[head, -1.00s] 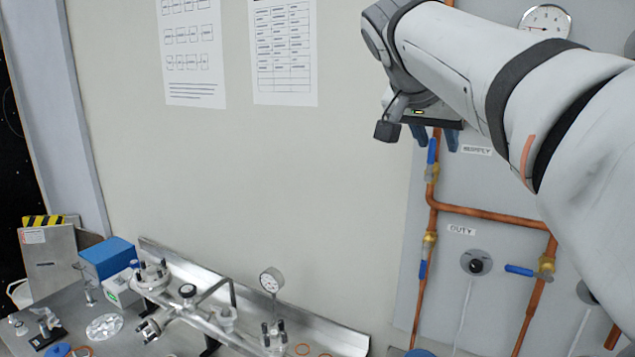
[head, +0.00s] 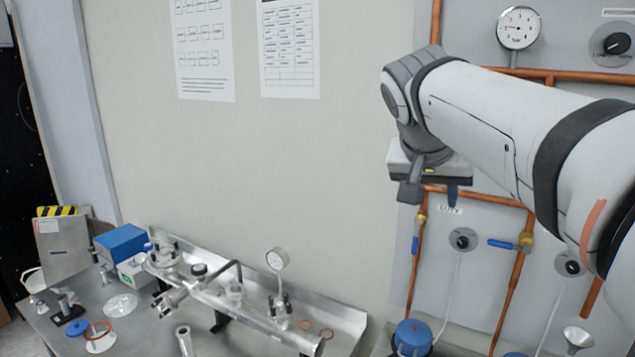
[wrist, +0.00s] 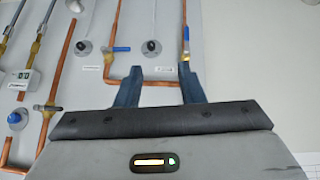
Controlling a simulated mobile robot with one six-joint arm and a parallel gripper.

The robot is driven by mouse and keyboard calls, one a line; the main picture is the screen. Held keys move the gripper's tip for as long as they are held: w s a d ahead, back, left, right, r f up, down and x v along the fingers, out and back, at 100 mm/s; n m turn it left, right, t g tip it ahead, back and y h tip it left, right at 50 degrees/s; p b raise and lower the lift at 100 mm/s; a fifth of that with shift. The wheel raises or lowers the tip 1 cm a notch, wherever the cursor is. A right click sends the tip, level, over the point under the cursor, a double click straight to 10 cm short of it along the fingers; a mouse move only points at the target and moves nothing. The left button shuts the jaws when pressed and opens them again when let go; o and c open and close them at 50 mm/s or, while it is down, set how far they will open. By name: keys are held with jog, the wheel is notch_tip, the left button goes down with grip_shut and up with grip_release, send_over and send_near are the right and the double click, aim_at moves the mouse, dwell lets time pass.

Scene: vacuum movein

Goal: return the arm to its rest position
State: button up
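My gripper (wrist: 157,86) shows in the wrist view with its two dark blue fingers spread apart and nothing between them. It faces the grey wall panel with copper pipes. In the head view my gripper (head: 452,196) hangs below my wrist at the right, in front of the panel and partly hidden by the wrist housing. My arm reaches in from the right edge.
Copper pipes (head: 481,197) with a blue-handled valve (head: 508,244) and a pressure gauge (head: 519,28) are on the panel. A bench at lower left holds a metal manifold (head: 250,322), a blue box (head: 121,243) and small parts.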

jog(key=s+a+f+n+g+y, duration=0.1)
jog(key=s+f, duration=0.4)
jog(key=f, duration=0.4)
jog(key=s+a+f+n+y+b, duration=0.1)
jog(key=s+f+n+y, duration=0.1)
jog(key=s+f, duration=0.3)
jog(key=s+a+f+n+g+y, duration=0.1)
jog(key=s+f, duration=0.4)
jog(key=f, duration=0.8)
jog(key=shift+s+n+g+b, duration=0.3)
jog(key=shift+s+n, duration=0.05)
jog(key=shift+n, duration=0.25)
